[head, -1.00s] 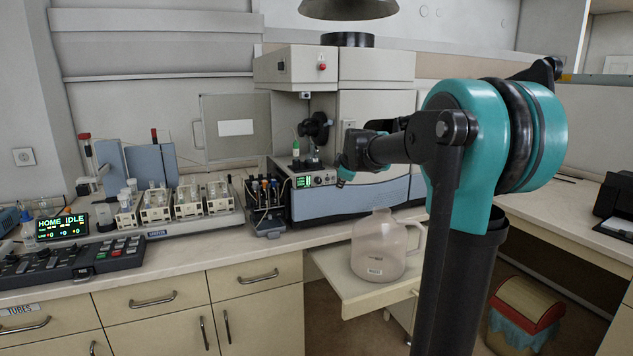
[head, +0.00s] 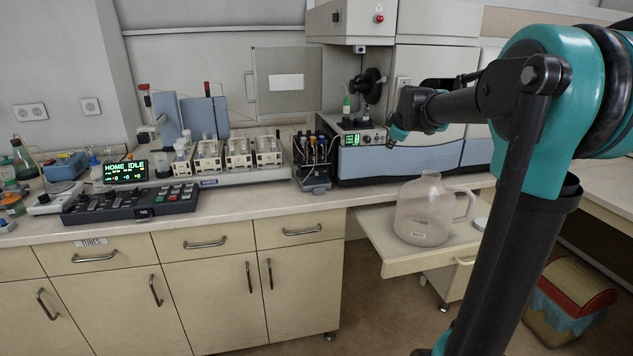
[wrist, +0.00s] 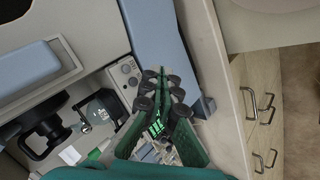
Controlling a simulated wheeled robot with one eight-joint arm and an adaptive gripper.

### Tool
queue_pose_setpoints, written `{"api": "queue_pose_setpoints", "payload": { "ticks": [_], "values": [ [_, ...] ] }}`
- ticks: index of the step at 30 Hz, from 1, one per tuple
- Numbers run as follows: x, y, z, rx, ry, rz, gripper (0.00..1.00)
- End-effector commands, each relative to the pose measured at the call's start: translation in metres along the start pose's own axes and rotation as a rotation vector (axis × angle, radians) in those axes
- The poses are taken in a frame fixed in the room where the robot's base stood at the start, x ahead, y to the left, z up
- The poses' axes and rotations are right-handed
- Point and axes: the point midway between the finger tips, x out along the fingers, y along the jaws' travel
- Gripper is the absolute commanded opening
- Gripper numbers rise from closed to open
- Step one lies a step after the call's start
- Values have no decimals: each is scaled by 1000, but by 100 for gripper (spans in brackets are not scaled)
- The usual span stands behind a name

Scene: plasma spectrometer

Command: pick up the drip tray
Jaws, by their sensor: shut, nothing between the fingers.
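I cannot single out a drip tray with certainty in either view. My gripper (head: 398,133) is shut and empty in the head view, in front of the spectrometer (head: 425,150) and right of its small green display. In the wrist view my gripper (wrist: 162,80) has its fingers together, over the instrument front near the blue-grey panel (wrist: 160,45). A dark pump-like unit (head: 314,182) with upright coloured parts stands on the bench left of the spectrometer. Its base is partly hidden by tubing.
A translucent jug (head: 422,222) stands on a pulled-out shelf (head: 385,258) below the bench. An autosampler with several racks (head: 240,153), a control panel (head: 130,203) and a HOME IDLE screen (head: 125,171) line the left. A strip of bench front (head: 250,205) is clear.

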Motion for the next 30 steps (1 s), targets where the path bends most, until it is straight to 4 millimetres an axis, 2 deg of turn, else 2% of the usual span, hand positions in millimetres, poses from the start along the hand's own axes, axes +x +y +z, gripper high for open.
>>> {"api": "queue_pose_setpoints", "payload": {
  "ticks": [8, 13, 17, 23, 27, 30],
  "values": [
    [0, 0, 0, 0, 0, 0, 1],
    [3, -6, -12, 48, 0, -26, 22],
    [12, -24, -44, 195, -13, -100, 38],
    [21, -66, -106, 506, -101, -231, 62],
    [22, -94, -140, 695, -188, -286, 62],
    [20, -109, -157, 794, -242, -303, 62]
  ]
}}
